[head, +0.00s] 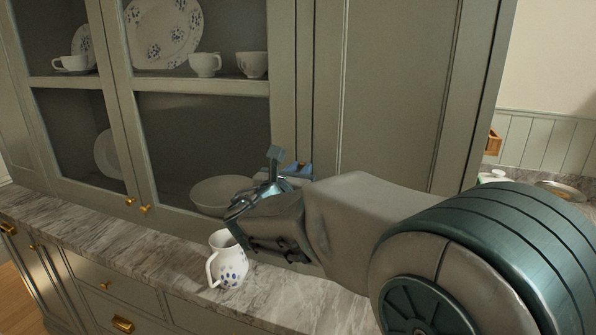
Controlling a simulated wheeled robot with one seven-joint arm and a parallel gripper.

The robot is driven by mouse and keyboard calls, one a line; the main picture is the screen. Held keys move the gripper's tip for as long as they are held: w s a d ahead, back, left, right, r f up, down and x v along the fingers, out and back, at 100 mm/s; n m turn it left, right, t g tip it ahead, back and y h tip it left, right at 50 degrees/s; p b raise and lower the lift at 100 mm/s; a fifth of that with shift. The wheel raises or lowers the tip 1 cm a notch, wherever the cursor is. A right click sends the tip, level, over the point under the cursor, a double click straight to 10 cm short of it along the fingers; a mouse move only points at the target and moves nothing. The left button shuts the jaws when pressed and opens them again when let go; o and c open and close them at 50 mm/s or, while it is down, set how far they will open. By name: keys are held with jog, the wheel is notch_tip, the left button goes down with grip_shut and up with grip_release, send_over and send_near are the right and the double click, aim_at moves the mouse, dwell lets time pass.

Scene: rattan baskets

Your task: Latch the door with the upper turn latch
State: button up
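The grey-green cabinet has glass-fronted doors (118,90) on the left and a solid panelled door (385,95) at the right; all look closed or nearly so. My gripper (287,162) is in front of the cabinet, by the upright frame between the glass door and the panelled door. Its two blue fingertips stand apart, with nothing visible held between them. I cannot make out an upper turn latch; my gripper and arm cover part of the frame and panelled door. Whether the fingertips touch the cabinet is unclear.
A white jug with blue spots (229,262) stands on the marble counter (130,248) just below my gripper. Two brass knobs (145,209) sit low on the glass doors. Dishes, including a patterned plate (163,30), are behind the glass. The counter left of the jug is clear.

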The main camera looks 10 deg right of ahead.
grip_shut()
jog(key=shift+f+b, duration=0.15)
jog(key=shift+b, duration=0.25)
jog(key=m+b, duration=0.6)
jog(key=b, duration=0.3)
jog(key=s+d+f+m+b, duration=0.1)
jog(key=m+b, duration=0.5)
jog(key=b, duration=0.3)
jog(key=d+f+m+b, duration=0.1)
jog(key=m+b, duration=0.4)
jog(key=b, duration=0.3)
jog(key=shift+s+f+m+b, duration=0.2)
jog(key=shift+m+b, duration=0.2)
